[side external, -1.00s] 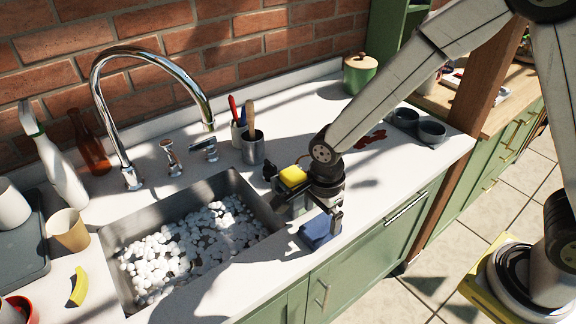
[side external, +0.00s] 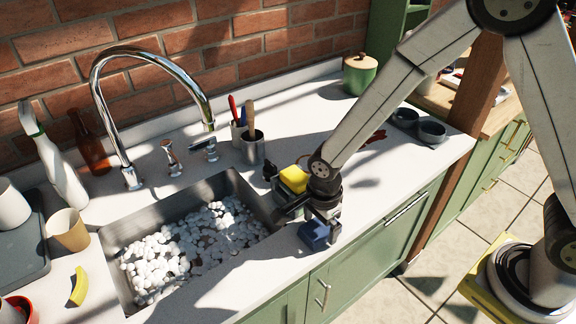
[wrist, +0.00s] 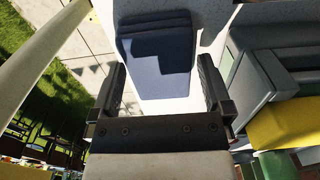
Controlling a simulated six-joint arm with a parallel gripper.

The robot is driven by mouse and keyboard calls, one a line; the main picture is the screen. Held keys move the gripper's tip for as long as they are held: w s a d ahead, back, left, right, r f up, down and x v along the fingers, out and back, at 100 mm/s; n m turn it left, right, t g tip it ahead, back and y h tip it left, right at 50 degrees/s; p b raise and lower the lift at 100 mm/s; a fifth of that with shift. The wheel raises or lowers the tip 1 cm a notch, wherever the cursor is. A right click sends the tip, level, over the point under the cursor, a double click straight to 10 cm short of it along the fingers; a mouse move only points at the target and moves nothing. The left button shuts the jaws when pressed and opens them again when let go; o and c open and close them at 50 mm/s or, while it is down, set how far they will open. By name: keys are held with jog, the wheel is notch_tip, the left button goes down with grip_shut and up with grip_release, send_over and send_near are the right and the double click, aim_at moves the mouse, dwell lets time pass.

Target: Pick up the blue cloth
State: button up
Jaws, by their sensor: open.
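The blue cloth (side external: 313,238) lies folded on the white counter near its front edge, just right of the sink. In the wrist view the cloth (wrist: 160,72) shows as a dark blue pad, partly in shadow, ahead of my fingers and between their lines. My gripper (side external: 310,216) is just above the cloth, pointing down, with its fingers spread apart. In the wrist view my gripper (wrist: 161,88) is open, one finger to each side of the cloth's near end. Nothing is held. Part of the cloth is hidden by my gripper in the side view.
A yellow sponge (side external: 295,177) sits right behind my wrist, close to the gripper. The sink (side external: 118,235) with white foam is to the left. A metal cup (side external: 252,150) with utensils stands behind. Two dark bowls (side external: 431,132) are at the right. The counter's front edge is close.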

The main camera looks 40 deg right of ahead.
aim_at(320, 226)
jog(key=c, duration=1.1)
jog(key=shift+r, duration=3.5)
jog(key=shift+c, duration=0.2)
